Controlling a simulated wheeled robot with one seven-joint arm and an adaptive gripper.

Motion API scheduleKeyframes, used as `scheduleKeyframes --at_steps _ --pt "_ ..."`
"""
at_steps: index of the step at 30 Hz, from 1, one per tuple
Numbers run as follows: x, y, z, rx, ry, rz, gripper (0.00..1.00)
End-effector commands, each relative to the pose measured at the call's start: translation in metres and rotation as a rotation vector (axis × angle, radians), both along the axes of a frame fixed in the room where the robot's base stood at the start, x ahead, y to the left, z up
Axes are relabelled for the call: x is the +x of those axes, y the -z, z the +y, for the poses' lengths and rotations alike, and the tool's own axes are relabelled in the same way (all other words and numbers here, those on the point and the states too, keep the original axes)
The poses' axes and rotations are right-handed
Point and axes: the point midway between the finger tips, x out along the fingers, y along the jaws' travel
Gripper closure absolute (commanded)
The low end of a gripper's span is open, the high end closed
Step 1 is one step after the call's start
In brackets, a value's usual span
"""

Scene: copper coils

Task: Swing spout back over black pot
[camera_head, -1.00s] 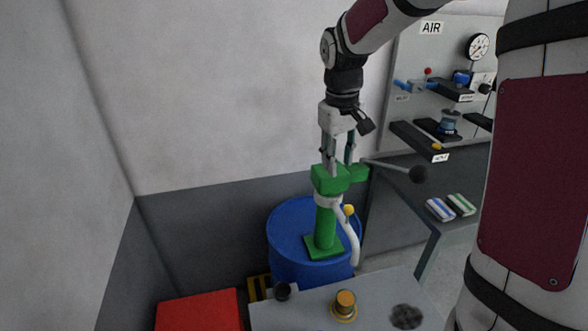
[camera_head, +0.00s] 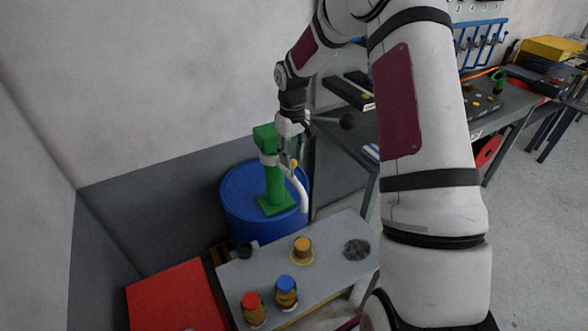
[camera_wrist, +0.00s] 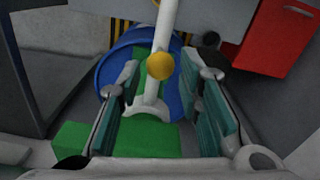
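A green hand pump (camera_head: 274,182) stands on the blue drum (camera_head: 238,200). Its white spout (camera_head: 303,197) curves down to the right beside the drum, with a yellow knob (camera_head: 294,165) near its upper end. My gripper (camera_head: 288,153) is by the upper spout. In the wrist view the teal-padded fingers (camera_wrist: 168,88) are open. The spout (camera_wrist: 167,25) and yellow knob (camera_wrist: 160,66) lie between them, with gaps on both sides. A small black pot (camera_head: 244,250) sits at the grey table's back left corner, left of the spout end.
The grey table (camera_head: 325,234) holds yellow-, blue- (camera_head: 286,290) and red-capped (camera_head: 252,307) containers and a dark round patch (camera_head: 357,249). A red box (camera_head: 175,296) stands left.

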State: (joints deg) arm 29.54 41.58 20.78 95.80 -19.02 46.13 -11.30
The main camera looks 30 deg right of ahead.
Motion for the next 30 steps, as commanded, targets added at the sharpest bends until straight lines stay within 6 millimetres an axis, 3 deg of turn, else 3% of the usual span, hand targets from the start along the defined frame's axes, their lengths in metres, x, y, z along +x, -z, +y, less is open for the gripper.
scheduleKeyframes --at_steps 3,9,22,27,30 --pt "-0.002 0.022 0.000 0.001 0.001 0.003 0.68" --pt "-0.001 0.047 0.000 0.001 0.000 0.002 0.68" --pt "0.000 0.057 0.000 -0.001 0.000 0.000 0.68" --pt "0.000 0.057 0.000 -0.001 0.000 0.000 1.00" --pt "0.000 0.056 0.000 -0.001 0.000 0.000 1.00"
